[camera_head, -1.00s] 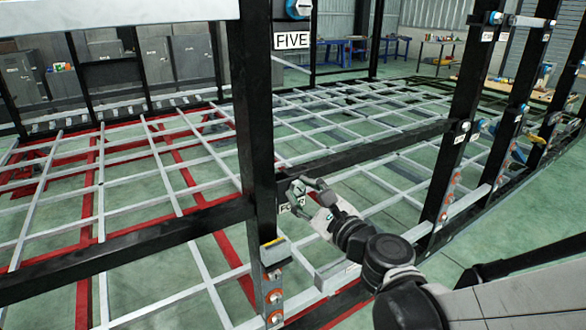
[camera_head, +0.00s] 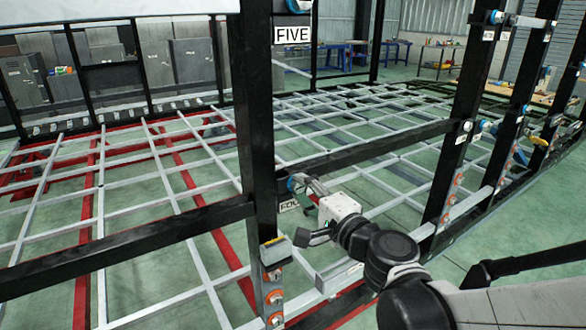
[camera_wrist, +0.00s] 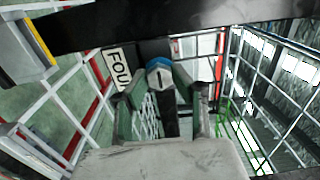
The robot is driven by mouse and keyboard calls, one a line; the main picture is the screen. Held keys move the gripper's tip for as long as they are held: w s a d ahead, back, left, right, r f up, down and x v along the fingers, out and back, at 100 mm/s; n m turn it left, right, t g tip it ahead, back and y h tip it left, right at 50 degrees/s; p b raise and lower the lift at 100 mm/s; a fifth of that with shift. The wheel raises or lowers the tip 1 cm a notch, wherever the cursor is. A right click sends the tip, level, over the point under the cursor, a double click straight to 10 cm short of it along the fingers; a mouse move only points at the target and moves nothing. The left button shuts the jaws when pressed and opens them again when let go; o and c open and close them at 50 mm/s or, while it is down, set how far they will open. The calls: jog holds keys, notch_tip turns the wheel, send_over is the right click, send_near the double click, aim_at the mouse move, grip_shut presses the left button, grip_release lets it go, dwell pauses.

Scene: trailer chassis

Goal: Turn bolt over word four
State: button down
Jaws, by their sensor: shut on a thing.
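The black post carries a white label reading FOUR (camera_wrist: 118,68), partly cut off by my gripper in the head view (camera_head: 289,205). The bolt over it (camera_wrist: 158,72) has a blue collar and a pale round face with a dark slot. Its blue edge shows in the head view (camera_head: 292,184). My gripper (camera_wrist: 160,88) is shut on this bolt, with one green-grey finger on each side. It also shows in the head view (camera_head: 305,187). The far side of the bolt is hidden.
A black crossbeam (camera_head: 375,148) runs close above my gripper. A grey box with a yellow top (camera_head: 274,252) and orange-ringed fittings (camera_head: 273,297) are lower on the post. The label FIVE (camera_head: 292,35) is above. Pale chassis bars form a grid behind.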

jog(key=n, duration=0.3)
jog(key=shift+w+n, duration=0.15)
jog(key=shift+n, duration=0.25)
jog(key=n, duration=0.4)
jog(key=shift+n+b, duration=0.3)
jog(key=shift+b, duration=0.1)
jog(key=n, duration=0.7)
jog(key=shift+b, duration=0.3)
jog(key=n, duration=0.6)
jog(key=shift+n, duration=0.3)
jog(key=n, duration=0.5)
jog(key=shift+n, duration=0.3)
jog(key=c, duration=1.4)
grip_release()
jog(key=shift+c, duration=0.2)
